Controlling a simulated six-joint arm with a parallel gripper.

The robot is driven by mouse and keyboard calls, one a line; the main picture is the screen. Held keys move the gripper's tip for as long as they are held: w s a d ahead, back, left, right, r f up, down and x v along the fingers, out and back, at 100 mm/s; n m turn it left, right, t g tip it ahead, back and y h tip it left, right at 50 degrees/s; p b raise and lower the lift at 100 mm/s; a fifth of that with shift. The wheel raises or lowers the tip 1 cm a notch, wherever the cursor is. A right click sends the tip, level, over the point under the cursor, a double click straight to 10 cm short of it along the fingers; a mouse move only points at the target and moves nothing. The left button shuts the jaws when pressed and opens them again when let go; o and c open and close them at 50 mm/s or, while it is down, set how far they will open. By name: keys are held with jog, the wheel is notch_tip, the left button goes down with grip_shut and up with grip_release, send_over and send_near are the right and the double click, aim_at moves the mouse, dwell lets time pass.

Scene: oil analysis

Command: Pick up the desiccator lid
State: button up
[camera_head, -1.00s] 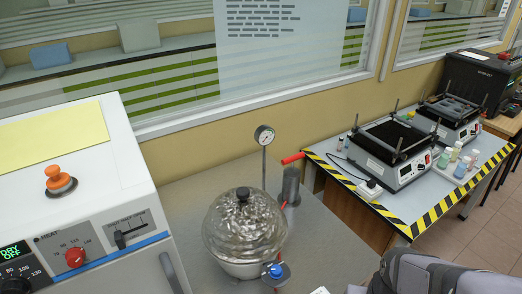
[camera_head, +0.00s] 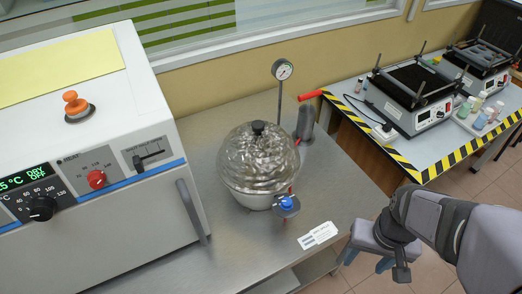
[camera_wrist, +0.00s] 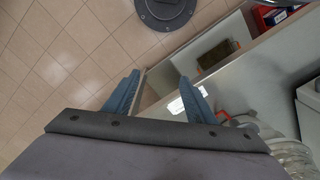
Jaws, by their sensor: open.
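The desiccator (camera_head: 252,190) stands on the metal bench, left of centre in the head view. Its clear domed lid (camera_head: 258,155) sits on the bowl, with a black knob (camera_head: 258,127) on top. A stopcock with a blue knob (camera_head: 287,202) is at its front right. My gripper (camera_head: 367,262) is off the bench's right edge, apart from the desiccator. In the wrist view its blue fingers (camera_wrist: 158,95) are spread, with nothing between them. Part of the clear glass (camera_wrist: 290,150) shows at the lower right there.
A drying oven (camera_head: 90,150) stands left of the desiccator. A pressure gauge (camera_head: 282,70) on a post and a red-handled valve (camera_head: 310,95) stand behind it. A white label card (camera_head: 318,235) lies near the bench edge. Shakers (camera_head: 420,95) stand on the striped table at right.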

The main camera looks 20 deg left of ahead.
jog(key=n+t+y+p, duration=0.2)
jog(key=n+t+y, duration=0.15)
jog(key=n, duration=0.75)
send_near(258, 124)
jog(key=shift+g, duration=0.35)
jog(key=shift+w+p+x, duration=0.15)
jog(key=shift+p+x, duration=0.7)
jog(key=shift+x, duration=1.25)
jog(key=shift+w+p+x, duration=0.15)
jog(key=shift+p+x, duration=0.7)
jog(key=shift+x, duration=1.25)
jog(key=shift+r, duration=0.1)
grip_shut()
